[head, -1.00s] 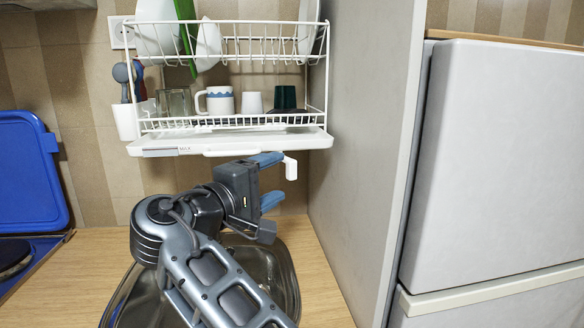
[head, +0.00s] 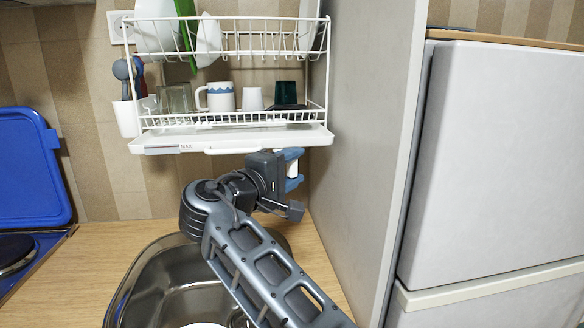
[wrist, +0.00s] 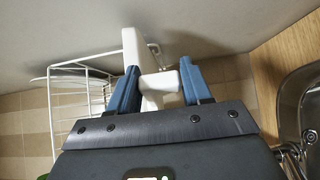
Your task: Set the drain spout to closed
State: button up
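The drain spout (wrist: 158,84) is a small white piece under the right end of the dish rack's white drip tray (head: 180,146). In the head view the fingers cover part of the spout.
The wire dish rack (head: 230,122) holds cups, glasses and plates above my gripper. The grey panel (head: 360,150) stands close on the right. A steel sink (head: 165,285) lies below in the wooden counter (head: 95,250). A blue hob lid (head: 30,170) stands at left.

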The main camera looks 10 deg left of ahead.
jog(key=c, duration=0.6)
jog(key=shift+o, duration=0.2)
jog(key=shift+w+d+n+t+y+p, duration=0.15)
jog(key=shift+d+n+t+y+p, duration=0.1)
jog(key=shift+n+y, duration=0.3)
jog(key=shift+w+d+n+t+y+p, duration=0.15)
jog(key=shift+n+t+y, duration=0.15)
jog(key=shift+y, duration=0.4)
jog(key=shift+w+d+n+t+y+p, duration=0.15)
jog(key=shift+n+t+y+p, duration=0.1)
jog(key=shift+n+y, duration=0.3)
jog(key=shift+w+d+f+n+t+y, duration=0.1)
jog(key=shift+w+n+y, duration=0.1)
jog(key=shift+n+y, duration=0.5)
jog(key=shift+w+d+r+n+t+y, duration=0.15)
jog(key=shift+w+n+y, duration=0.15)
jog(key=shift+y, duration=0.75)
jog(key=shift+w+d+f+n+t+y, duration=0.15)
jog(key=shift+n+y, duration=0.35)
jog(key=shift+y, duration=0.35)
jog(key=shift+w+d, duration=0.1)
jog(key=o, duration=0.8)
jog(key=shift+c, duration=0.2)
jog(key=shift+o, duration=1.1)
jog(key=s+b, duration=0.1)
jog(key=s, duration=0.7)
jog(key=shift+w, duration=0.1)
